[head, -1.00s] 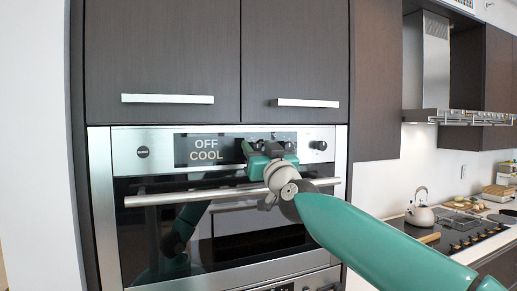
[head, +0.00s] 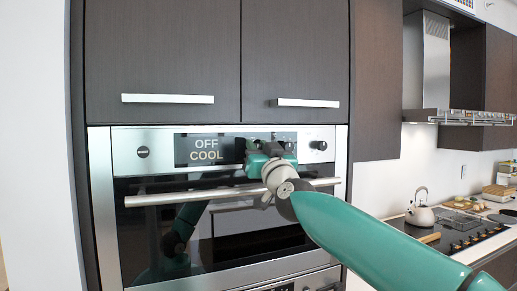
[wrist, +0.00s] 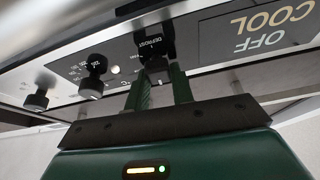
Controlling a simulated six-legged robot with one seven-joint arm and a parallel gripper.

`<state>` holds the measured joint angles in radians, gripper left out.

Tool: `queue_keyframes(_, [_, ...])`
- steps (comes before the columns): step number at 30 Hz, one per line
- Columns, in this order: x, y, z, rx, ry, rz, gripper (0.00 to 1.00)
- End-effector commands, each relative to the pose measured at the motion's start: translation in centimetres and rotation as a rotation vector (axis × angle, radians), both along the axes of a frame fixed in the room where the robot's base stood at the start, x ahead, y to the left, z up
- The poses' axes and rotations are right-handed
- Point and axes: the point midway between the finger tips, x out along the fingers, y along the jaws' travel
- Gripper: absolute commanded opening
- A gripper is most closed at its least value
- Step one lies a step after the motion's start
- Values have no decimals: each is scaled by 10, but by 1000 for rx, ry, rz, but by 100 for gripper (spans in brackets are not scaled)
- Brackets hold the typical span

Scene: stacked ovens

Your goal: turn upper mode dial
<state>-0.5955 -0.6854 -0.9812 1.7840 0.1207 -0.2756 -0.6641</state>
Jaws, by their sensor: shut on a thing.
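The upper oven's control panel (head: 160,147) shows in the head view, with a display (head: 205,149) reading "OFF" and "COOL". My gripper (head: 253,148) is at the panel, just right of the display, and hides the dial there. In the wrist view, which is upside down, my gripper (wrist: 161,82) has its two green fingers on either side of a black dial (wrist: 155,65), shut on it. Text that looks like "DEFROST" shows by the dial.
Two more black knobs (wrist: 93,80) (wrist: 38,97) stick out beside the held dial. A long oven door handle (head: 160,200) runs below the panel, under my wrist. Cabinets (head: 165,55) are above. A cooktop (head: 460,230) with a kettle (head: 420,212) is at right.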

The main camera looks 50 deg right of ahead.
Motion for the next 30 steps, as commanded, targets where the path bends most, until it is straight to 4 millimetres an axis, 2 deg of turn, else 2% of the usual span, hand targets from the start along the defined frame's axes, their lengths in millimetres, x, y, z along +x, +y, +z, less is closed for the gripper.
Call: queue_keyframes(30, [-3, -4, -1, 677, -405, -7, 1])
